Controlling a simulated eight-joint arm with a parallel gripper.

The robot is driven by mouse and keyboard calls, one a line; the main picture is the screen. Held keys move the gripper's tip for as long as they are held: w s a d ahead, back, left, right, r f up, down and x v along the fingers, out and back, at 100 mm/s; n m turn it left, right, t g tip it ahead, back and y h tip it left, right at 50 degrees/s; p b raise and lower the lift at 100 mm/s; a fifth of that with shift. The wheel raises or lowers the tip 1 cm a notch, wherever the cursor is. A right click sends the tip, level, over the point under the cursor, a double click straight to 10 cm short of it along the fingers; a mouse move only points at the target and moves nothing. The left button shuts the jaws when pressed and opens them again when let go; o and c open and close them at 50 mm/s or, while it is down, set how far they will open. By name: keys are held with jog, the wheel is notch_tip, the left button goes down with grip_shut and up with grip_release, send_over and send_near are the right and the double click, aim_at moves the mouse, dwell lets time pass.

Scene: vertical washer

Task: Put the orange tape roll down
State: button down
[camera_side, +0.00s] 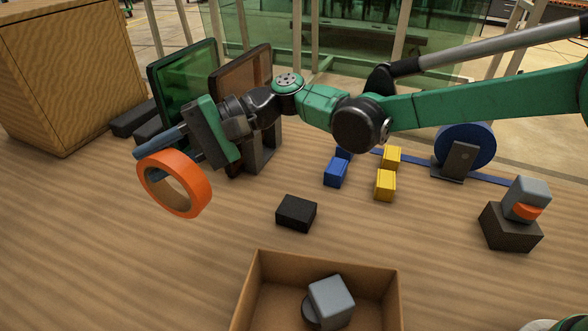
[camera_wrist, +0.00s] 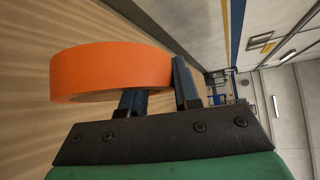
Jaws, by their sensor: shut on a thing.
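The orange tape roll (camera_side: 197,193) is a wide ring at the left of the side view, held tilted. Whether it is clear of the table or touching it is hard to tell. It also shows in the wrist view (camera_wrist: 110,70) on the left. My gripper (camera_side: 158,158) is shut on the roll's rim, with one finger inside the ring and one outside. In the wrist view the two blue fingers (camera_wrist: 160,92) pinch the right end of the roll. Part of the ring's far wall is hidden.
A cardboard box (camera_side: 249,296) with a grey block stands at the front. A black block (camera_side: 296,213), a blue block (camera_side: 336,172) and yellow blocks (camera_side: 385,186) lie mid-table. Upright panels (camera_side: 183,88) stand behind my gripper, and a wooden cabinet (camera_side: 65,75) stands back left. The front-left table is clear.

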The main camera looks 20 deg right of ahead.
notch_tip(320, 180, down, 12)
jog(key=shift+f, duration=0.2)
jog(key=shift+f, duration=0.1)
jog(key=c, duration=0.6)
grip_release()
jog(key=shift+c, duration=0.2)
